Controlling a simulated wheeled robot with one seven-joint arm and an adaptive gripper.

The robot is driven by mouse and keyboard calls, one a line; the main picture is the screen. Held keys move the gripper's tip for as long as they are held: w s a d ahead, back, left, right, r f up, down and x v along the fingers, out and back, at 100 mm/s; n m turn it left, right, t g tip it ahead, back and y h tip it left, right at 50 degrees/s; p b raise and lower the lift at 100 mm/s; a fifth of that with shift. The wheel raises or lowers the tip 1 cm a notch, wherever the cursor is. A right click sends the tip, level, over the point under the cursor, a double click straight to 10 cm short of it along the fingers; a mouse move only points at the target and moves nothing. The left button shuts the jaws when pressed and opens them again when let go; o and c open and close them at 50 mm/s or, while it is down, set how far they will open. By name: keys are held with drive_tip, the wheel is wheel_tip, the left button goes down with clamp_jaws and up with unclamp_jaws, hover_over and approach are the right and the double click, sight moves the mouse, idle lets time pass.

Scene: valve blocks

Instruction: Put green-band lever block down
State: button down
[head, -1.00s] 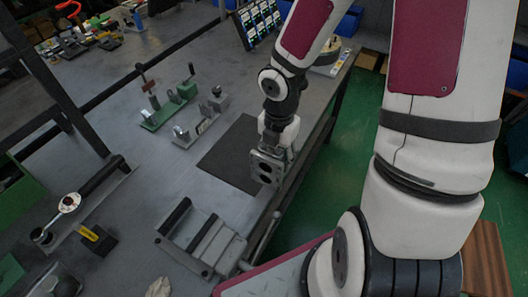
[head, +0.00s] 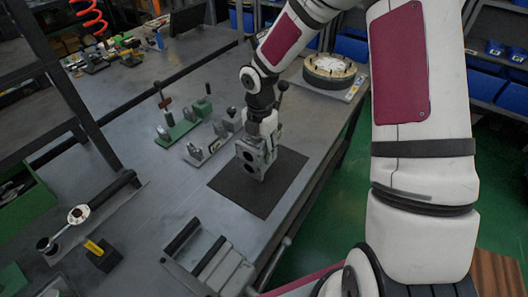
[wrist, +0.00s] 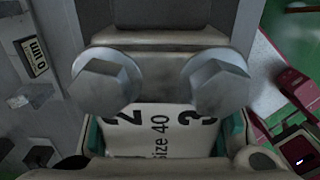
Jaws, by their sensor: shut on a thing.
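The lever block (head: 256,160) is a grey metal block with dark round ports, held below my gripper (head: 263,133) in the head view. It is over the black mat (head: 232,192) on the bench; I cannot tell whether its underside touches the mat. In the wrist view the block (wrist: 160,83) fills the middle, with two hex bolts and a white label reading "Size 40". Narrow green edges show on both sides of the label. My gripper is shut on the block. A dark rod with a knob (head: 282,87) rises behind my gripper.
Left of the mat stand a green-based fixture (head: 181,128) and a grey-based fixture (head: 208,145). A slatted grey rack (head: 208,260) is at the front. A round fixture (head: 329,68) stands at the back right. Bare mat surrounds the block's front and right.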

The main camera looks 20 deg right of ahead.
drive_tip(key=shift+w+a+f, duration=0.1)
drive_tip(key=shift+w+f, duration=0.05)
drive_tip(key=shift+w, duration=0.15)
drive_tip(key=shift+f, duration=1.55)
drive_tip(key=shift+f, duration=0.15)
drive_tip(key=c, duration=0.7)
unclamp_jaws()
